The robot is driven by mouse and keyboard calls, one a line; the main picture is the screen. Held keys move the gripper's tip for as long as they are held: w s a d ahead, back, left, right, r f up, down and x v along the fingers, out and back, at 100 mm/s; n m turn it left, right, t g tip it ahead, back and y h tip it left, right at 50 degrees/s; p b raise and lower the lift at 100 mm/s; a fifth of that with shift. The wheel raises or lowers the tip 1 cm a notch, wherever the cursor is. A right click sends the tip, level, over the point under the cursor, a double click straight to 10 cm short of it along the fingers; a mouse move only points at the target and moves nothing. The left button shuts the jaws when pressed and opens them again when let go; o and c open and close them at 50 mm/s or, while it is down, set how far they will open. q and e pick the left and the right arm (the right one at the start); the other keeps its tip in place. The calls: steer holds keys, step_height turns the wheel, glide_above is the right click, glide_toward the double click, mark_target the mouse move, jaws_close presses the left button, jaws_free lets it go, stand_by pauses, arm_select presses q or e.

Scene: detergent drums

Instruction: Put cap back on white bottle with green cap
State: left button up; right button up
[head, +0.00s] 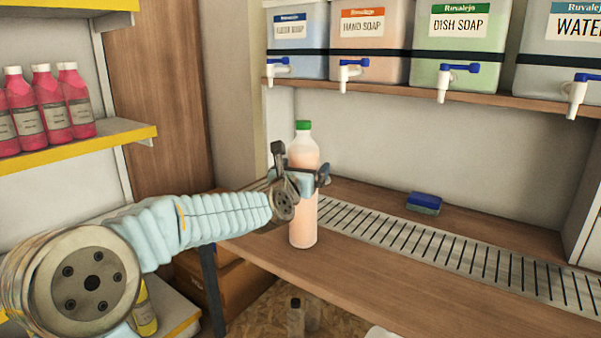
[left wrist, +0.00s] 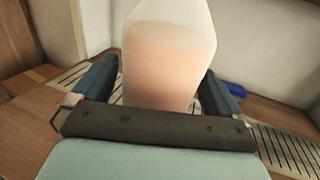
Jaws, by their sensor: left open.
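A translucent bottle (head: 303,218) with pale orange liquid stands upright on the wooden counter (head: 375,260). A green cap (head: 303,126) sits on its top in the head view. My left gripper (head: 308,178) is at the bottle's upper body. Its jaws are open, with one finger on each side of the bottle. In the left wrist view the bottle (left wrist: 163,60) stands between the two blue fingers, and its top is out of frame. My right gripper is not in view.
Several drums, including a dish soap drum (head: 458,45), stand on a shelf above, their taps hanging over the counter. A metal drain grate (head: 430,247) and a blue sponge (head: 424,203) lie right of the bottle. Pink bottles (head: 50,103) stand on the left shelf.

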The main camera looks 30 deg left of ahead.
arm_select(q)
steer(key=b+v, duration=0.3)
steer(key=v, duration=0.9)
steer(key=shift+b, duration=0.35)
steer(key=shift+r, duration=0.1)
